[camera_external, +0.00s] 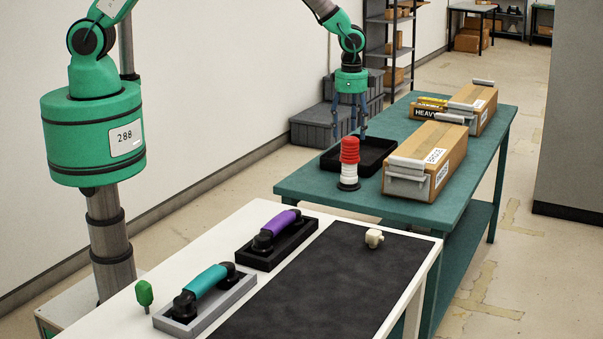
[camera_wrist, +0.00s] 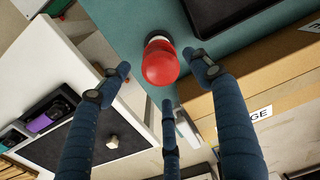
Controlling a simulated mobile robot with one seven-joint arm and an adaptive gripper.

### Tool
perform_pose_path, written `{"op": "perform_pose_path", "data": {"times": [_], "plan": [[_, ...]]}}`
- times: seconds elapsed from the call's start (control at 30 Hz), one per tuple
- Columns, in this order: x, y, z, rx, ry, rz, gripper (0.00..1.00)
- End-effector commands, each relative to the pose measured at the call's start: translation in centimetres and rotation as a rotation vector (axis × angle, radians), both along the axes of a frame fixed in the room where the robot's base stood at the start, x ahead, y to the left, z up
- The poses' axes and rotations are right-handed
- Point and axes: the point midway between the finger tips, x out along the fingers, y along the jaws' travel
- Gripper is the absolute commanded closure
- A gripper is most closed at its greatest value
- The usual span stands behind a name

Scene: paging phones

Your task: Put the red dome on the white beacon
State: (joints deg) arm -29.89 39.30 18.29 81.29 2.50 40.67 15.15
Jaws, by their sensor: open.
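The red dome (camera_external: 349,150) stands upright on top of the white beacon (camera_external: 348,172), which has a dark base and is on the green table. In the wrist view the red dome (camera_wrist: 160,65) covers most of the beacon, with a bit of white and dark base showing behind it. My gripper (camera_external: 350,132) is open and empty above and around the dome's top in the external view. In the wrist view its three blue fingers (camera_wrist: 160,80) are spread around the dome, with visible gaps and no clear contact.
A black tray (camera_external: 330,160) lies just behind the beacon. Cardboard boxes (camera_external: 440,150) stand on the green table to the right. A white table (camera_external: 290,212) in front holds a purple handset (camera_external: 278,224), a teal handset (camera_external: 207,280), a green piece (camera_external: 144,293) and a cream piece (camera_external: 374,238).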

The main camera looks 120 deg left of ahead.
Motion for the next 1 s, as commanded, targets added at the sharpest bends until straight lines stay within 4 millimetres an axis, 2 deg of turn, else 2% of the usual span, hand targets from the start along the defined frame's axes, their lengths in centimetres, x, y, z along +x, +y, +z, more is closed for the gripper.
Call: {"op": "perform_pose_path", "data": {"times": [0.2, 0.4, 1.0], "plan": [[0.0, -0.1, 3.3, 0.0, -0.002, 0.0, 0.36], [0.0, -0.2, 4.9, 0.0, 0.0, 0.0, 0.36], [0.0, -0.2, 5.2, 0.0, 0.0, 0.0, 0.36]]}}
